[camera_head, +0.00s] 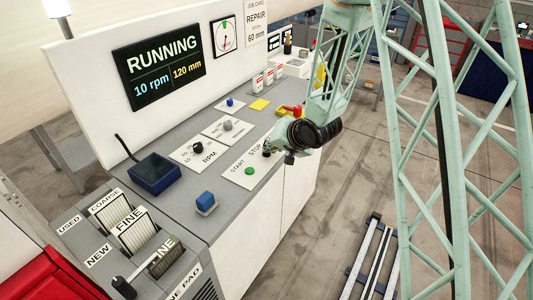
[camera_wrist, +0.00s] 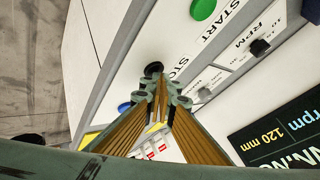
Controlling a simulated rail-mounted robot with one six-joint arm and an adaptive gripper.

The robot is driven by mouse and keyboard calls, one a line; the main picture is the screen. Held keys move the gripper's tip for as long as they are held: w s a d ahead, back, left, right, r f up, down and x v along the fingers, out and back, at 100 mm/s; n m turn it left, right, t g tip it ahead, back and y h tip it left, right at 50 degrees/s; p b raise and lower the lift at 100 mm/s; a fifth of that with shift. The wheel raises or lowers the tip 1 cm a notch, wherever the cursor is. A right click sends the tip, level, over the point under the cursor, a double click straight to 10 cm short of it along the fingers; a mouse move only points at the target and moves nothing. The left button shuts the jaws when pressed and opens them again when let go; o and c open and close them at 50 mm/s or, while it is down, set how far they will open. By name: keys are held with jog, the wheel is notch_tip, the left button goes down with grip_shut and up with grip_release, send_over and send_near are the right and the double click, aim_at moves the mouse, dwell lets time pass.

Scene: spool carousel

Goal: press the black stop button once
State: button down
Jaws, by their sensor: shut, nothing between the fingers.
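The black stop button (camera_wrist: 153,69) shows in the wrist view beside the partly covered STOP label, just beyond my fingertips. My gripper (camera_wrist: 161,97) is shut and empty, with its tips pointing at the button. I cannot tell whether they touch it. In the head view my gripper (camera_head: 268,150) is low over the far end of the white START/STOP plate (camera_head: 236,174) and largely covers the button. The green start button (camera_head: 249,171) is on the same plate, and it also shows in the wrist view (camera_wrist: 203,10).
The screen (camera_head: 160,72) reads RUNNING, 10 rpm, 120 mm. A black RPM knob (camera_head: 197,148) and a grey knob (camera_head: 227,125) are on plates nearby. A red-handled item on a yellow base (camera_head: 291,110) stands close behind my gripper.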

jog(key=shift+r+p, duration=0.5)
jog(key=shift+r, duration=0.2)
jog(key=shift+r, duration=0.15)
jog(key=shift+r+p, duration=1.9)
jog(key=shift+r, duration=0.45)
